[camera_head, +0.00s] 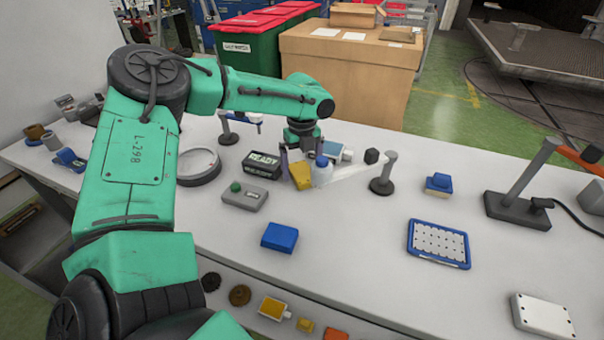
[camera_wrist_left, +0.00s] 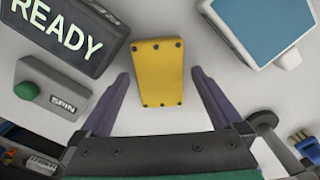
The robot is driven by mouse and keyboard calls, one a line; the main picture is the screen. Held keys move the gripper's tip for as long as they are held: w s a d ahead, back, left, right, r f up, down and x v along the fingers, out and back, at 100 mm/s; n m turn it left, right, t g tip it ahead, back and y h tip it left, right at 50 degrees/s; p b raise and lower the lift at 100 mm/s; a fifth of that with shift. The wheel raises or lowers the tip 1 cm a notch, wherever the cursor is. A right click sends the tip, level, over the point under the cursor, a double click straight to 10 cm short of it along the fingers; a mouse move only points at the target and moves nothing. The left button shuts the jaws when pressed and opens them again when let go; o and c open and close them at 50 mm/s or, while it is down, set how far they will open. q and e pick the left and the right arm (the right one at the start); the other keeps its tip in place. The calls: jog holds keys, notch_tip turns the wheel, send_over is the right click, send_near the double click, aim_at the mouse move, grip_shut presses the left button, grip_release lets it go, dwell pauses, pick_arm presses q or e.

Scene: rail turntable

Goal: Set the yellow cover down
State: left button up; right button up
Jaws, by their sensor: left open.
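The yellow cover (camera_head: 301,177) is a small flat plate with dark screw spots along its ends. In the wrist view the yellow cover (camera_wrist_left: 159,72) lies between my two spread dark purple fingers, with a gap on each side. My left gripper (camera_head: 299,166) points down over it and is open; its fingertips also show in the wrist view (camera_wrist_left: 161,75). In the head view the cover looks tilted, and I cannot tell whether it rests fully on the tabletop. My right gripper is not in view.
A black READY sign (camera_head: 262,164) and a grey SPIN box with green button (camera_head: 245,196) stand left of the cover. A blue-and-white box (camera_wrist_left: 262,22) and a stand (camera_head: 383,180) are right. A blue block (camera_head: 280,237) and a blue-rimmed tray (camera_head: 438,264) lie nearer, with clear table between.

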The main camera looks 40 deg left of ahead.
aim_at(302, 171)
pick_arm(q)
jog(key=shift+r, duration=0.1)
grip_shut()
notch_tip(302, 171, up, 20)
jog(key=shift+p, duration=0.45)
